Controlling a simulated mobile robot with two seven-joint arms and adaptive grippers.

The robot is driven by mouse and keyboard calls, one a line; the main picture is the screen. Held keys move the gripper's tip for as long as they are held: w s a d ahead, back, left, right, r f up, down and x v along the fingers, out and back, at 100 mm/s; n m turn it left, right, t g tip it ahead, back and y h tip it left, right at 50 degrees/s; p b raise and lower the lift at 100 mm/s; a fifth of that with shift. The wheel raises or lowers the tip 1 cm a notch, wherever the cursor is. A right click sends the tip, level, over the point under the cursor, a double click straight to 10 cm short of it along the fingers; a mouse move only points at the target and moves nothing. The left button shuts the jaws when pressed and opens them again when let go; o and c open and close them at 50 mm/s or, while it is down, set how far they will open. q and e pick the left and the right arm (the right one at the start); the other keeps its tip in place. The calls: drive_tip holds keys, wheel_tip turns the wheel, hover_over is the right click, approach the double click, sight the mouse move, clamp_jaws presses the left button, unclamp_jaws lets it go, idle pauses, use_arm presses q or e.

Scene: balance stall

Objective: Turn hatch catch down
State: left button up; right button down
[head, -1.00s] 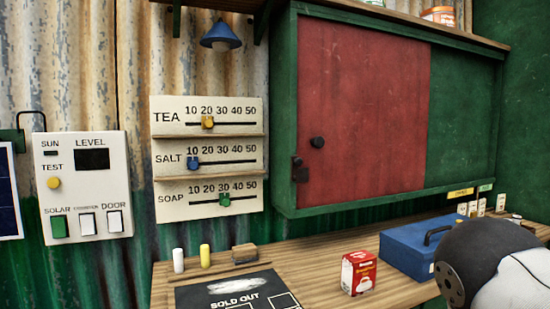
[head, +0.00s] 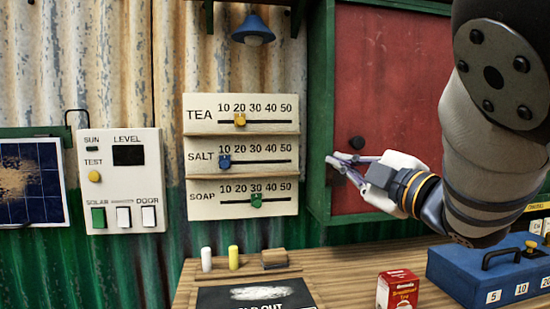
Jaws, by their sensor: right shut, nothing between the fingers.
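The hatch is a red sliding panel (head: 385,75) in a green frame (head: 320,110). A dark round knob (head: 356,143) sits on the red panel near its left edge. My right gripper (head: 335,160) reaches in from the right, with its fingertips at the lower left edge of the hatch, just below and left of the knob. Its fingers are shut with nothing held. The dark catch at this edge is largely hidden by the fingers; its angle and any contact cannot be told. My left gripper is not in view.
A price board (head: 240,157) with three sliders and a control panel (head: 121,180) hang on the corrugated wall to the left. Below, the wooden counter (head: 350,262) holds a red box (head: 397,289), a blue cash box (head: 480,278), chalks and a slate (head: 255,294).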

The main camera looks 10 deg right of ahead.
sight(331, 172)
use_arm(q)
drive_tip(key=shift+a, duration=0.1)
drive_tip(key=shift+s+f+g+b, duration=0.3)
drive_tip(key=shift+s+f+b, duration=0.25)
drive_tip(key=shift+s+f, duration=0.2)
use_arm(e)
drive_tip(key=w, duration=0.9)
drive_tip(key=shift+w+d+f, duration=0.15)
drive_tip(key=shift+w+f, duration=0.1)
